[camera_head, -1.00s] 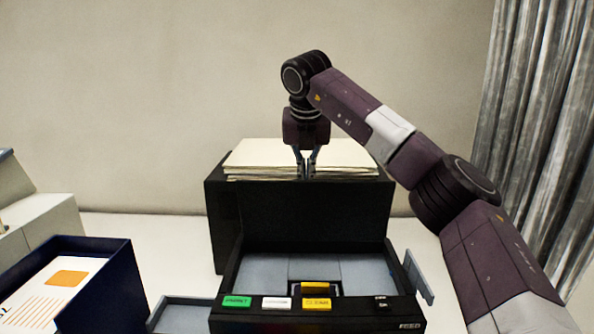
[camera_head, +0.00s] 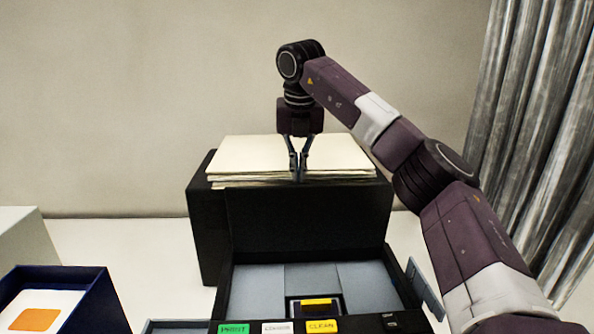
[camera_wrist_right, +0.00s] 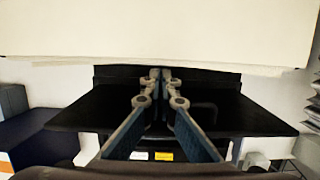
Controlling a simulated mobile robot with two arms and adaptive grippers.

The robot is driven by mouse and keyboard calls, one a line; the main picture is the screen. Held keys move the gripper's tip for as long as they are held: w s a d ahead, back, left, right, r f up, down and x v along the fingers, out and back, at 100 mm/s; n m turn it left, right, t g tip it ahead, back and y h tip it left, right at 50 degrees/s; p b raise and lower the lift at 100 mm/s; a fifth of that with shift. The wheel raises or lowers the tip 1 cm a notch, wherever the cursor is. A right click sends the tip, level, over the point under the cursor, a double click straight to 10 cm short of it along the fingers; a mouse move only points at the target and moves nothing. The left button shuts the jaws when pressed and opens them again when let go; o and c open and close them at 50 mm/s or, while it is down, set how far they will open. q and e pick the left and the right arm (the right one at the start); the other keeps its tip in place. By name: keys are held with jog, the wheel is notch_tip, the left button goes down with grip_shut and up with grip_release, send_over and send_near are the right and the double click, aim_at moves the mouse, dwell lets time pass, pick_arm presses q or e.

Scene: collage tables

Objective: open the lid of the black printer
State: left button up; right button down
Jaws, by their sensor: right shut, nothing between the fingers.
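The black printer (camera_head: 207,235) stands on the table in the head view. Its black lid (camera_head: 308,222) is raised like an upright panel behind the open grey interior (camera_head: 312,275). My right gripper (camera_head: 297,178) points down at the lid's top edge, in front of the paper stack. Its fingertips meet with nothing between them; whether they touch the lid I cannot tell. In the right wrist view the shut fingertips (camera_wrist_right: 160,74) lie over the black lid (camera_wrist_right: 240,118). My left gripper is in neither view.
A stack of cream paper (camera_head: 285,157) lies on the printer's back part. A green button (camera_head: 233,328) and a yellow button (camera_head: 321,326) are at its front. A dark blue box (camera_head: 88,300) stands at left, a grey curtain (camera_head: 530,130) at right.

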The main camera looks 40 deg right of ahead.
jog(key=v, duration=1.2)
